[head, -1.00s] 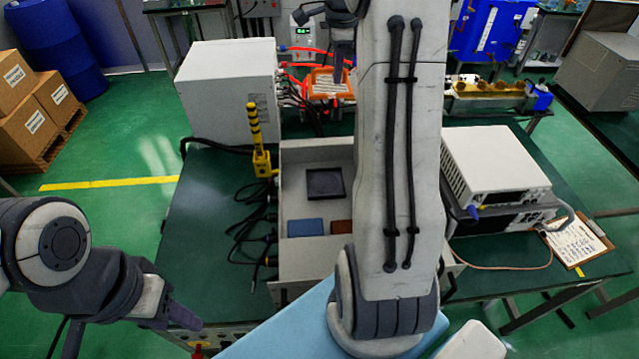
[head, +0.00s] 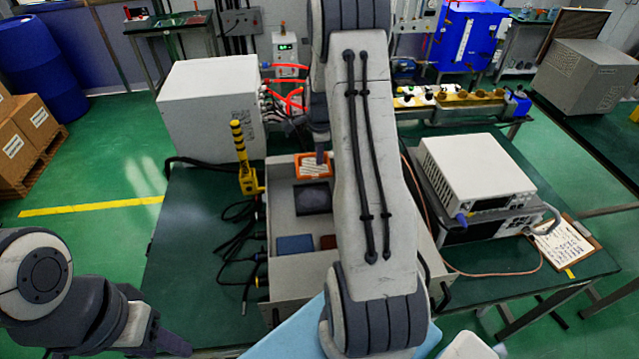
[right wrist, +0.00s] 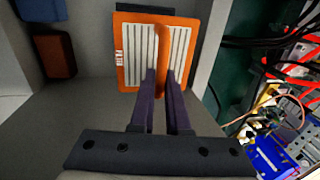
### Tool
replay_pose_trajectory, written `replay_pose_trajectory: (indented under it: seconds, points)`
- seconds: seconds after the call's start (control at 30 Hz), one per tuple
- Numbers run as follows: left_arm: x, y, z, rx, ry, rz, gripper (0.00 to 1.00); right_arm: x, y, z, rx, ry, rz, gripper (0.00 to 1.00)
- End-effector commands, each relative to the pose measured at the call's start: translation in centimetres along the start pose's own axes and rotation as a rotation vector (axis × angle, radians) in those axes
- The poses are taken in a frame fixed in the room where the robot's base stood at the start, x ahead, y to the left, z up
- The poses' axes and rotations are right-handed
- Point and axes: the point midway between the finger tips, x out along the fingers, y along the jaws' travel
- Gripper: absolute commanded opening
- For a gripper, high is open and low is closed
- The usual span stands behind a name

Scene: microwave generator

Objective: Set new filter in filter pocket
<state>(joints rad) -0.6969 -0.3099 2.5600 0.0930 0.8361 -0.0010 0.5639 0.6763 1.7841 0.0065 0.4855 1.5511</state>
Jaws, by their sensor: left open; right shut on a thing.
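The new filter (head: 313,170) is an orange-framed panel with white slats and a raised central handle. My right gripper (head: 319,157) is shut on that handle. In the right wrist view the fingers (right wrist: 163,80) pinch the handle of the filter (right wrist: 135,68). The filter is at the far end of the open grey case (head: 281,215); I cannot tell whether it touches the case. A dark square frame (head: 313,198), possibly the filter pocket, lies in the case just in front of it. My left gripper (head: 172,345) is open and empty at the lower left, away from the case.
A blue block (head: 294,244) and a brown block (head: 328,242) lie in the case, the brown one partly behind my right arm. A yellow-black striped post (head: 241,160) and black cables stand left. White instruments (head: 475,172) and a clipboard (head: 563,243) are right.

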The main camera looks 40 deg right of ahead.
Motion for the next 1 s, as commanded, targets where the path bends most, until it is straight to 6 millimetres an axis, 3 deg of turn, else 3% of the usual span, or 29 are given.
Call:
replay_pose_trajectory:
  seconds: [0.2, 0.33, 0.8, 1.0]
  points:
    - [-2.3, 0.2, -0.1, 0.003, 0.000, 0.000, 0.50, 5.6, 1.3, 0.0, 0.001, 0.000, 0.007, 0.00]
    - [-3.0, 0.2, -0.2, 0.005, 0.000, 0.000, 0.50, 8.1, 1.7, -0.1, 0.001, 0.000, 0.004, 0.00]
    - [-4.5, 0.3, -0.2, 0.008, 0.000, 0.000, 0.50, 13.0, 2.6, 0.0, 0.000, 0.000, 0.001, 0.00]
    - [-4.4, 0.3, -0.2, 0.008, 0.000, 0.000, 0.50, 13.3, 2.5, 0.0, 0.000, 0.000, -0.002, 0.00]
